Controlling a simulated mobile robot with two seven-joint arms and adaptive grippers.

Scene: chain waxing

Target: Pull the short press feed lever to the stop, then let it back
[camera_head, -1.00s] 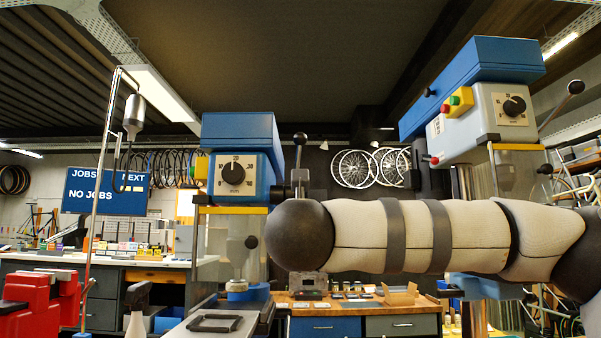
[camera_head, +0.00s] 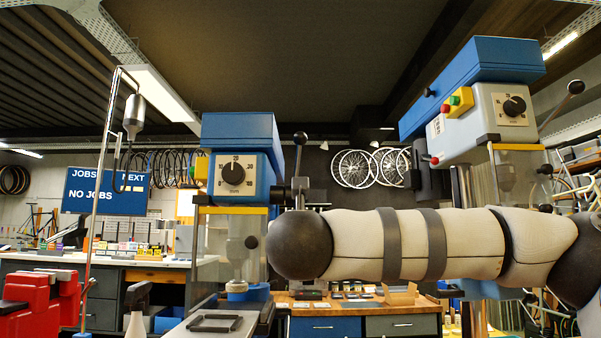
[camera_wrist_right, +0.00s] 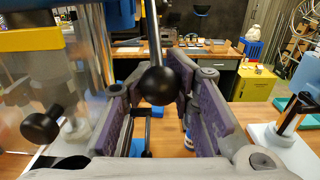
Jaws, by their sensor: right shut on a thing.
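The short press (camera_head: 237,165) has a blue head with a round dial and stands left of centre in the head view. One of its black-balled lever spokes (camera_head: 300,140) points up and another black ball (camera_head: 251,242) hangs lower. In the right wrist view a feed lever's black ball (camera_wrist_right: 158,86) and rod sit between the fingers of my right gripper (camera_wrist_right: 160,98), which is shut on the lever. Another lever ball (camera_wrist_right: 41,128) is at the left, outside the fingers. In the head view my right forearm hides most of the gripper. My left gripper is out of view.
A taller blue and grey press (camera_head: 490,110) stands at the right, behind my arm. A red vise (camera_head: 40,298) and a spray bottle (camera_head: 136,312) are at the lower left. A wooden-topped bench (camera_head: 350,304) stands behind.

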